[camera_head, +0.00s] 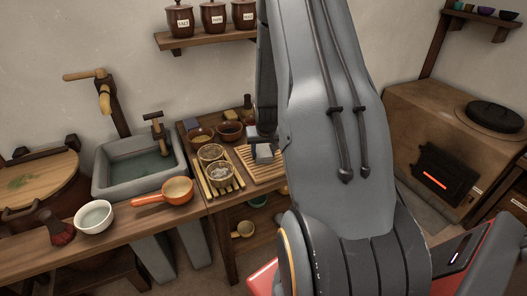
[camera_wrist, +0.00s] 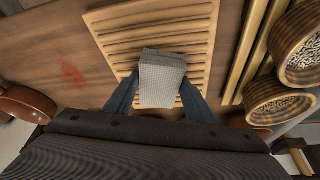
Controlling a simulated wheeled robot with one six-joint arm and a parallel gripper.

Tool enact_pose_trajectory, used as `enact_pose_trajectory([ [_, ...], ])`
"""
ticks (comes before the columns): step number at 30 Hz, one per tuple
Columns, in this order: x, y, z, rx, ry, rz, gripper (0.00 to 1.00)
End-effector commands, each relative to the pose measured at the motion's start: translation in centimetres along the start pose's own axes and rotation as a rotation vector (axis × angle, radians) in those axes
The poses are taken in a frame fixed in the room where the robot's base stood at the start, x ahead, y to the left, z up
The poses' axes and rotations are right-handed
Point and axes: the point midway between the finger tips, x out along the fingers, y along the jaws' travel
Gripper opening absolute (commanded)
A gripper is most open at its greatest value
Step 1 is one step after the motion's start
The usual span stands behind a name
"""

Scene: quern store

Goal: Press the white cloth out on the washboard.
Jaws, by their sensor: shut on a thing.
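The white cloth (camera_wrist: 162,80) shows as a folded, greyish-white ribbed block between the two blue-grey fingers of my gripper (camera_wrist: 160,98) in the wrist view. My gripper is shut on it. The washboard (camera_wrist: 205,18) is a pale wooden ridged board lying below the cloth; whether the cloth touches the ridges I cannot tell. In the head view the washboard (camera_head: 262,176) lies on the counter beside my arm, with the cloth (camera_head: 264,153) over it. My arm hides the board's right part and most of the gripper there.
Two round baskets (camera_wrist: 276,105) stand on wooden rails just right of the board in the wrist view. A brown bowl (camera_wrist: 25,104) is at its left. In the head view, a stone sink (camera_head: 103,170), an orange-handled pan (camera_head: 177,190) and a white bowl (camera_head: 94,217) are farther left.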

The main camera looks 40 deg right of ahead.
Motion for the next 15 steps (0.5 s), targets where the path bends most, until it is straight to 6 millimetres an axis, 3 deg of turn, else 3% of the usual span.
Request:
enact_pose_trajectory([
  [15, -3.8, 0.0, -1.8, -0.001, 0.007, 0.0, 0.21],
])
